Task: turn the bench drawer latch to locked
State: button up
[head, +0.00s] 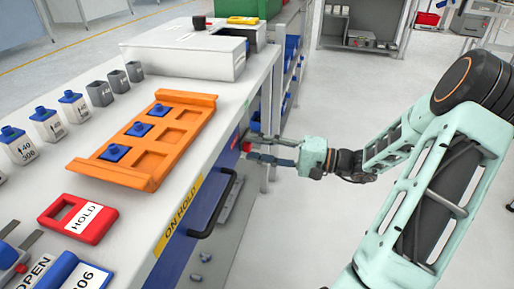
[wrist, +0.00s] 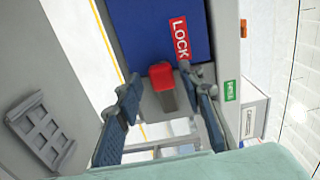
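The bench drawer (head: 200,215) has a blue front with a black handle (head: 216,205). Its latch (head: 246,146) shows as a small red spot by my fingertips in the head view. In the wrist view the latch (wrist: 162,75) is a red-capped grey lever. A red LOCK label (wrist: 181,38) is up and right of the red cap, and a green label (wrist: 231,91) with unclear text is farther right. My gripper (wrist: 159,73) is open, with one finger on each side of the latch. It also shows at the bench front in the head view (head: 258,149). Finger contact cannot be told.
The bench top (head: 150,215) holds an orange tray (head: 170,152) with blue-topped pieces, a red HOLD block (head: 78,219), several bottles and a white box (head: 185,50). A yellow ON HOLD label (head: 184,214) is on the bench edge.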

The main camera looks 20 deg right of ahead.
jog(key=v, duration=1.2)
dwell(0.5)
